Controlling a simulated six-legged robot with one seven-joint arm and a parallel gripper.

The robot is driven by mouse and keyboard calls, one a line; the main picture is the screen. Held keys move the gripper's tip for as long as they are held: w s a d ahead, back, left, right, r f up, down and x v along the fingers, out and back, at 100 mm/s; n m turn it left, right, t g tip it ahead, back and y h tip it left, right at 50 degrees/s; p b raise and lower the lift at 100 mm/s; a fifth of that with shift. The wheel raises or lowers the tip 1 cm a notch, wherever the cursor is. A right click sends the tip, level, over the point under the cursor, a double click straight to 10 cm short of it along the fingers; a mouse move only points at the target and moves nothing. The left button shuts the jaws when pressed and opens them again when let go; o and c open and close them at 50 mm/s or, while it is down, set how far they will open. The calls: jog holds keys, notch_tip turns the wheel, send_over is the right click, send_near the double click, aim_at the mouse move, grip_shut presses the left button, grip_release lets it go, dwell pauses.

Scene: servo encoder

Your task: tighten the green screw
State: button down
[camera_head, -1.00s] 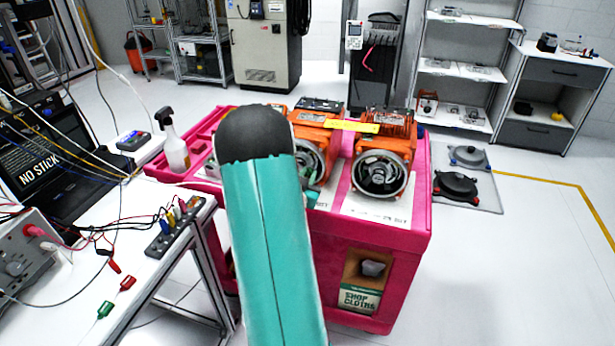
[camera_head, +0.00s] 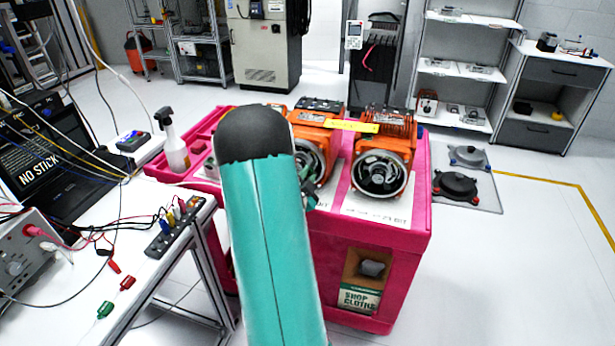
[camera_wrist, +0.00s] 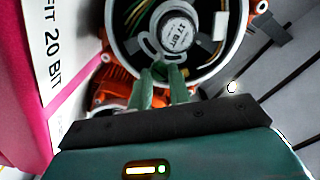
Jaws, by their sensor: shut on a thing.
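Two orange servo motors with round open ends stand on the pink cart; the left one (camera_head: 326,145) is partly hidden by my teal arm, and the right one (camera_head: 381,172) is clear. In the wrist view I see an open round housing with a dark encoder marked "17 BIT" (camera_wrist: 177,30) and a slotted metal bracket below it. My gripper (camera_wrist: 161,72) reaches the lower rim of this encoder, its two greenish fingers close together. They are shut on a small greenish piece at the bracket, which I take as the green screw; the fingers hide most of it.
A spray bottle (camera_head: 173,143) stands at the cart's left end. A yellow strip (camera_head: 354,127) lies across the motors. White printed cards lie under them. A white bench (camera_head: 75,285) with leads and a laptop is at left.

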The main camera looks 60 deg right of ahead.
jog(key=m, duration=1.1)
jog(key=shift+f, duration=0.1)
jog(key=shift+m, duration=1.8)
jog(key=c, duration=1.3)
grip_release()
jog(key=shift+a, duration=0.1)
